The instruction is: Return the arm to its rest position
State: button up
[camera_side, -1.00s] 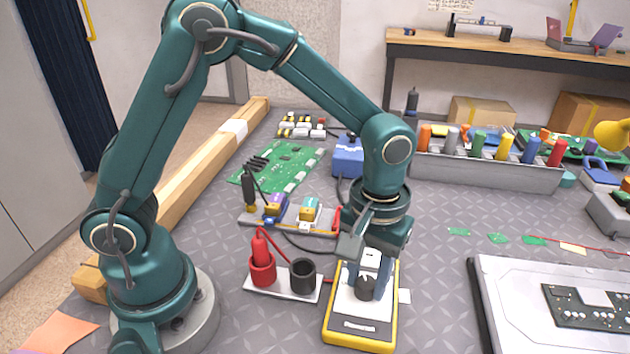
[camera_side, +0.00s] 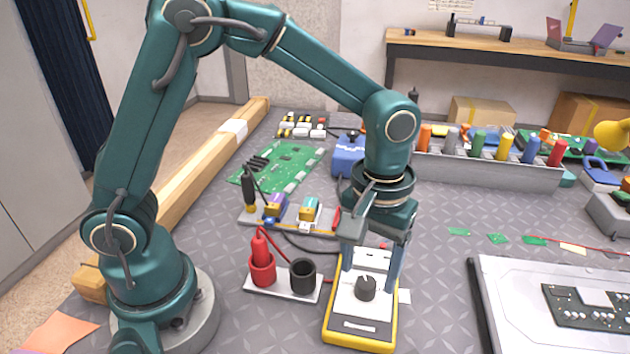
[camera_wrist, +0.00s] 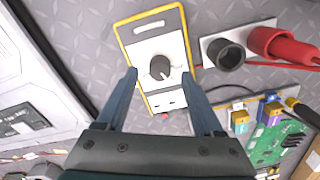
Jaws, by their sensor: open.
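My gripper (camera_side: 371,272) is open and empty above the yellow-edged multimeter (camera_side: 345,326), with its two blue-grey fingers spread apart. The meter lies on the grey mat, and its dark round dial (camera_side: 366,288) shows between and below the fingers. In the wrist view the open gripper (camera_wrist: 161,84) has its fingertips on either side of the dial (camera_wrist: 160,67), and nothing is held. The arm is bent over the bench, pointing down at the meter.
Left of the meter is a white holder (camera_side: 283,284) with a red probe (camera_side: 262,262) and a black cup (camera_side: 302,276). A green circuit board (camera_side: 280,165) lies behind. A grey rack of coloured tools (camera_side: 485,168) and a large panel (camera_side: 515,300) are to the right.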

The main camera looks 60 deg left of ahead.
jog(key=shift+r, duration=1.35)
